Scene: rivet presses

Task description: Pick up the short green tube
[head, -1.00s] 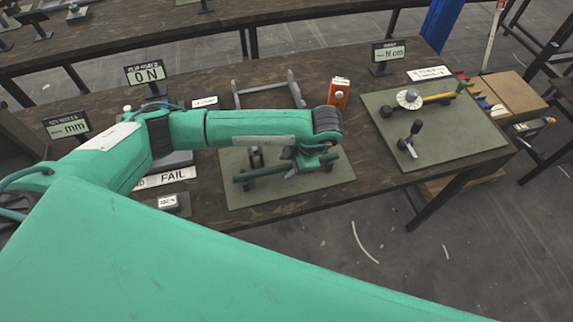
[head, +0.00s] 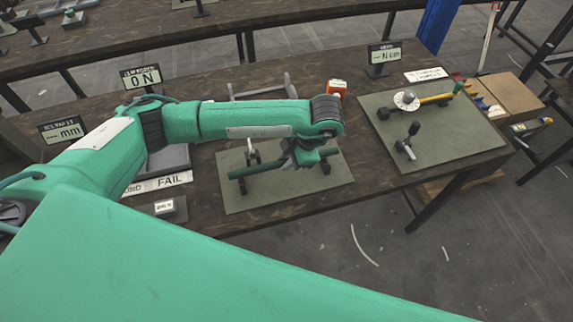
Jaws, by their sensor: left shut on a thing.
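The green tube (head: 258,169) lies roughly level over the grey-green mat (head: 265,202) in the middle of the table. It appears slightly raised over two small dark rests, though the gap is too small to be sure. My left gripper (head: 306,161) is shut on the tube towards its right end, reaching down from above. My forearm and wrist hide part of the grip and the mat's back edge. My right gripper is not in view.
A second mat (head: 455,147) at the right carries a yellow-handled tool (head: 436,100) and a small dark stand (head: 407,147). Displays (head: 141,78) line the left and back.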

